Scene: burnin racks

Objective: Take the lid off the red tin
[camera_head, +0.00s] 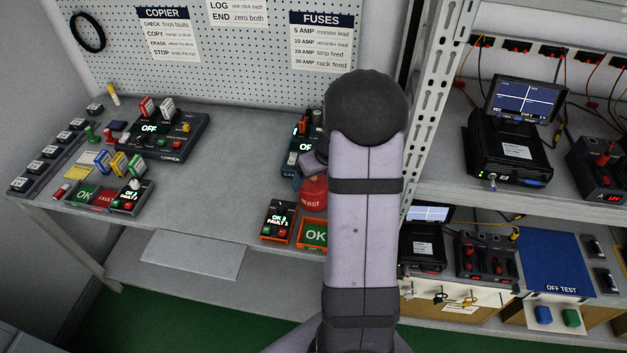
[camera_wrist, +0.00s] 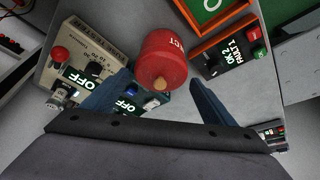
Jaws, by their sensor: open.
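The red tin (camera_head: 313,195) stands on the bench just left of my arm in the head view, marked REJECT and partly hidden by the arm. In the wrist view the red tin (camera_wrist: 168,46) has a red lid (camera_wrist: 162,70) on it with a small tan knob (camera_wrist: 159,85). My gripper (camera_wrist: 160,78) is open, its two blue fingers to the left and right of the lid and apart from it. Nothing is held. In the head view my arm hides most of the gripper.
An orange-framed OK tray (camera_head: 314,234) and an orange tester (camera_head: 278,221) stand close in front of the tin. A beige tester (camera_wrist: 88,62) is beside it in the wrist view. A metal rack post (camera_head: 430,110) rises right of my arm.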

